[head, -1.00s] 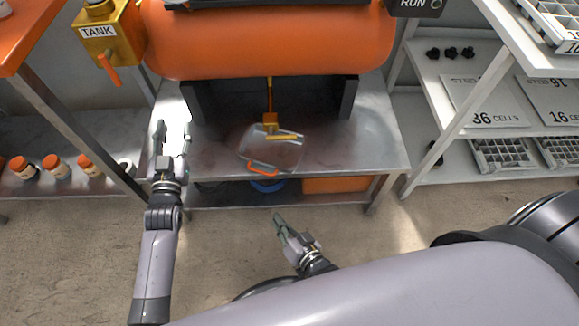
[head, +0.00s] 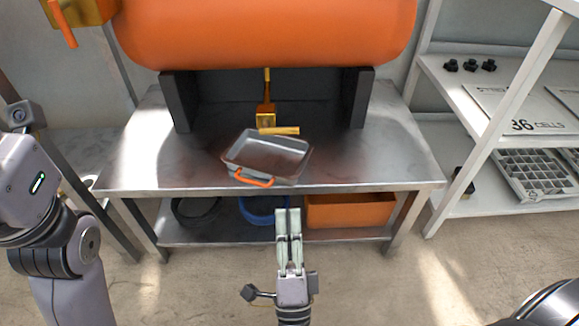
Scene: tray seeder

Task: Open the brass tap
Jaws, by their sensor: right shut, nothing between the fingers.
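The brass tap (head: 266,118) hangs on a thin pipe under the middle of the orange tank. Its yellow lever (head: 279,130) points sideways to the right, level. A grey metal tray (head: 246,141) with an orange handle sits on the steel table just below and in front of the tap. My right gripper (head: 288,212) is shut and empty, pointing up in the picture, below the table's front edge and short of the tray and tap. My left arm (head: 40,205) is at the left edge; its gripper is out of view.
The steel table (head: 398,158) has clear top on both sides of the tray. Dark supports (head: 180,103) flank the tap. A yellow box (head: 95,10) with an orange lever is at upper left. An orange bin (head: 350,212) stands on the lower shelf. White shelves (head: 440,80) stand right.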

